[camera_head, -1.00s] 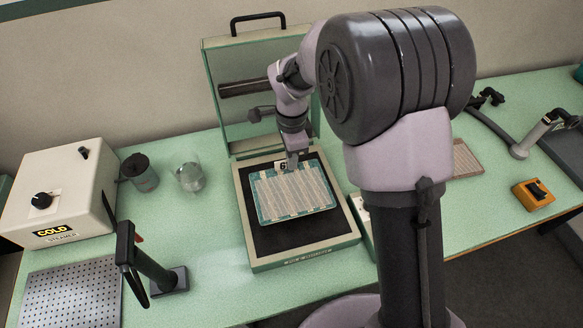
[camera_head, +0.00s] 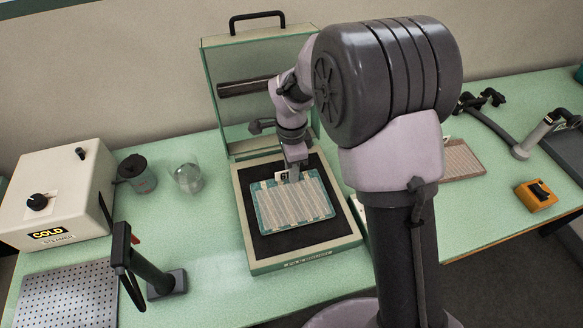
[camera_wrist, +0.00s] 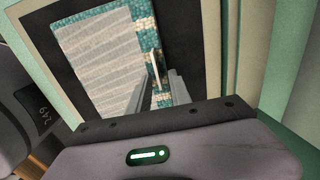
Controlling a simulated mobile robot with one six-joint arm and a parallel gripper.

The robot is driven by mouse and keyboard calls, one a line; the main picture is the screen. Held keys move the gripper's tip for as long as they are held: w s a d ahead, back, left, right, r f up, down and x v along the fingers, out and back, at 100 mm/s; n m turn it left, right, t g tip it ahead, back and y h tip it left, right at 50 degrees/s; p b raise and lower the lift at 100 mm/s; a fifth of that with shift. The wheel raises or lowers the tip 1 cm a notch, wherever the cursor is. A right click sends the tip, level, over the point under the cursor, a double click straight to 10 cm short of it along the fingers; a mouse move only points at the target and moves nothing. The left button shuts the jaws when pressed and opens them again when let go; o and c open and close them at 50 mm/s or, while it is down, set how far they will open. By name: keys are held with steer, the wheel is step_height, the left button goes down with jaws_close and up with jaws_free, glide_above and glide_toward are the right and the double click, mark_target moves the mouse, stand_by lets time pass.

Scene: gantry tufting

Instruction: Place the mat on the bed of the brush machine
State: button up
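The mat (camera_head: 298,205), a light striped panel with a teal border, appears to lie flat on the black bed (camera_head: 293,243) of the brush machine, turned slightly against the frame. It also shows in the wrist view (camera_wrist: 100,60), inside the dark bed surface. A small white tag stands at the mat's back edge (camera_head: 283,177). My gripper (camera_wrist: 158,88) is over that edge. Its two fingers are apart, with a thin pale tab between them and teal border visible in the gap. Whether a finger touches the tab cannot be told.
The machine's raised lid (camera_head: 262,85) stands behind the bed. A steamer box (camera_head: 58,195), dark cup (camera_head: 138,173), glass jar (camera_head: 188,178) and black stand (camera_head: 160,275) are to the left. An orange box (camera_head: 535,196) and brown panel (camera_head: 462,160) are to the right.

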step_height(320, 180, up, 12)
steer(key=p, duration=0.3)
steer(key=s+d+r+n+t+y, duration=0.1)
steer(key=s+d+r+n+t, duration=0.1)
steer(key=s+d+r+n, duration=0.5)
steer(key=s+d+r+n+t, duration=0.1)
steer(key=s+r+t, duration=0.1)
steer(key=s, duration=0.6)
steer(key=s+d+r+n+t+y, duration=0.1)
steer(key=s+d+r+n, duration=0.1)
steer(key=s, duration=0.6)
steer(key=shift+r+t, duration=0.4)
steer(key=shift+r, duration=0.4)
steer(key=shift+s+d+f, duration=0.1)
step_height(320, 180, down, 8)
steer(key=b, duration=0.7)
steer(key=shift+r+b, duration=0.2)
steer(key=shift+b, duration=0.15)
